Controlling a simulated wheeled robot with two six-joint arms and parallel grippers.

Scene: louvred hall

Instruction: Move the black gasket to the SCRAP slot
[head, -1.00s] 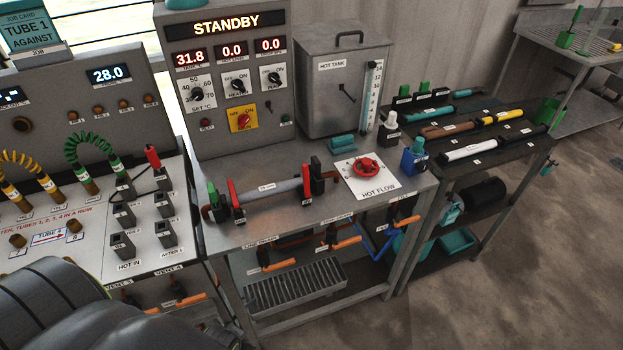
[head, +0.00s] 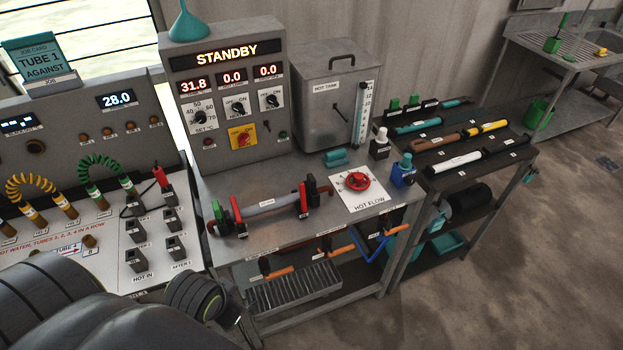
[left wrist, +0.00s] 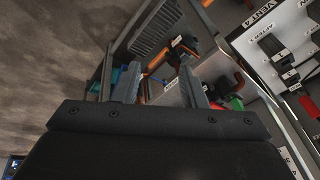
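I cannot pick out a black gasket for certain, and no label that I can read says SCRAP. A grey tube (head: 268,205) lies across the middle bench between red collars. My left arm comes in at the lower left of the head view, in front of the bench. In the left wrist view my left gripper (left wrist: 160,88) has its two fingers wide apart with nothing held between them. My right gripper is out of view.
A panel with hoses and black sockets (head: 133,260) stands left. The STANDBY console (head: 225,90), hot tank (head: 325,108) and red valve wheel (head: 357,181) are on the middle bench. Orange-handled valves (head: 283,270) and a grate sit below. A tool rack stands right; floor beyond is clear.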

